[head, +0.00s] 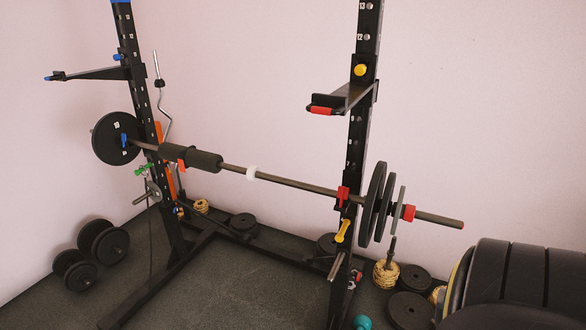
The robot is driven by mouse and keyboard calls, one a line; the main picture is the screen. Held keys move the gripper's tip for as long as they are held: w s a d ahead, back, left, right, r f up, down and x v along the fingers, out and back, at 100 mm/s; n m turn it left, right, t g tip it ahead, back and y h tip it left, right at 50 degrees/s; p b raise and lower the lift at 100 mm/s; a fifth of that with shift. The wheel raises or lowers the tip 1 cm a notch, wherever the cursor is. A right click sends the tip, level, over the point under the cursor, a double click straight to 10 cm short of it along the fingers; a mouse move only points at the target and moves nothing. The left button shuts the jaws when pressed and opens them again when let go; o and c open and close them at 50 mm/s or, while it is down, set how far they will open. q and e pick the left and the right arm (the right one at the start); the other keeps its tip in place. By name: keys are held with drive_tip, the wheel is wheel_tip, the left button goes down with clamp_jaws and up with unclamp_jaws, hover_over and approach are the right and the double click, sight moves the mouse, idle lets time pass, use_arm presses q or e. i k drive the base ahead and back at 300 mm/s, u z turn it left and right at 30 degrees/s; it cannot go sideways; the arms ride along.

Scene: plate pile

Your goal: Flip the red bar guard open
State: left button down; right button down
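A red bar guard (342,196) sits on the right upright (355,150) of the black rack, where the barbell (290,181) crosses it. It is small here, and I cannot tell whether it is open or closed over the bar. A blue piece (124,140) is at the left upright, near the bar's other end. A red collar (408,212) is on the bar outside the right plates (375,204). Neither of my grippers is in view.
A safety arm with a red tip (320,110) juts out above the bar on the right. A yellow handle (343,231) is below the guard. Large dark plates (525,275) fill the lower right. Dumbbells (103,241) lie at left. Floor (250,290) inside the rack is clear.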

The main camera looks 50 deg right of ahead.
sight(342, 193)
drive_tip(key=i, duration=2.65)
drive_tip(key=z, duration=4.2)
drive_tip(key=i, duration=0.5)
drive_tip(key=z, duration=0.05)
